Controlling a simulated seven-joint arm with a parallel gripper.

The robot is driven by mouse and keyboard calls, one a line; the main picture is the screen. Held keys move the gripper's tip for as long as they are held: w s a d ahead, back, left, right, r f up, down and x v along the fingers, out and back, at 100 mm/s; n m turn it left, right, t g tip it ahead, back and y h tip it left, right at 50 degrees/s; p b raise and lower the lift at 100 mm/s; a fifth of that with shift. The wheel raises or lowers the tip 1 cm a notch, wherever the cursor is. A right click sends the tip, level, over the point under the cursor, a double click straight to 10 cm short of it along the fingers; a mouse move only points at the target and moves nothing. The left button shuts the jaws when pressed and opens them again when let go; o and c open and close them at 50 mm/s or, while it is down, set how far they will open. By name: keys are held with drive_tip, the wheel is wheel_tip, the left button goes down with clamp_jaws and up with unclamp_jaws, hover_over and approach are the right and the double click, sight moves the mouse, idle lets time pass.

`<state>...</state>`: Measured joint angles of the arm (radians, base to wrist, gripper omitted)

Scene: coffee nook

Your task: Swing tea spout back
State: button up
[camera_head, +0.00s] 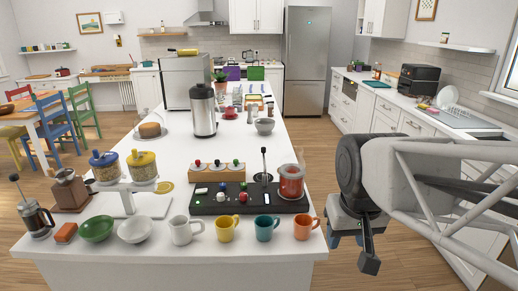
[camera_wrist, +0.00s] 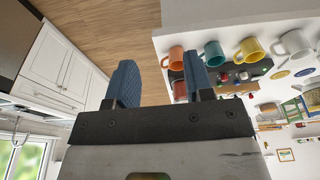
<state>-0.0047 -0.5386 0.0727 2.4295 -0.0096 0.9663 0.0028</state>
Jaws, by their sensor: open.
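My gripper (camera_head: 352,246) hangs to the right of the island's near right corner, apart from everything on the counter. Its two blue fingers (camera_wrist: 160,82) are spread and empty in the wrist view. A glass jar of red drink (camera_head: 291,183) with steam above it stands at the right end of a black tray (camera_head: 225,207). A thin upright black-topped rod (camera_head: 264,166) stands left of the jar. A silver urn (camera_head: 202,110) stands farther back on the island. I cannot tell which part is the tea spout; none shows clearly.
Two jar dispensers (camera_head: 142,167) stand at the left. The air around my gripper is free.

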drive_tip(key=w+a+r, duration=0.1)
drive_tip(key=w+r, duration=0.2)
drive_tip(key=w, duration=0.5)
drive_tip(key=w+a+r, duration=0.1)
drive_tip(key=w+r, duration=0.1)
drive_tip(key=w, duration=0.5)
drive_tip(key=n+g, duration=0.2)
drive_tip(key=n, duration=0.1)
hover_over(263, 148)
wheel_tip(263, 148, down, 7)
drive_tip(key=shift+d+r, duration=0.1)
drive_tip(key=shift+d, duration=0.05)
drive_tip(key=shift+w, duration=0.2)
drive_tip(key=shift+f, duration=0.3)
drive_tip(key=shift+f, duration=3.75)
clamp_jaws()
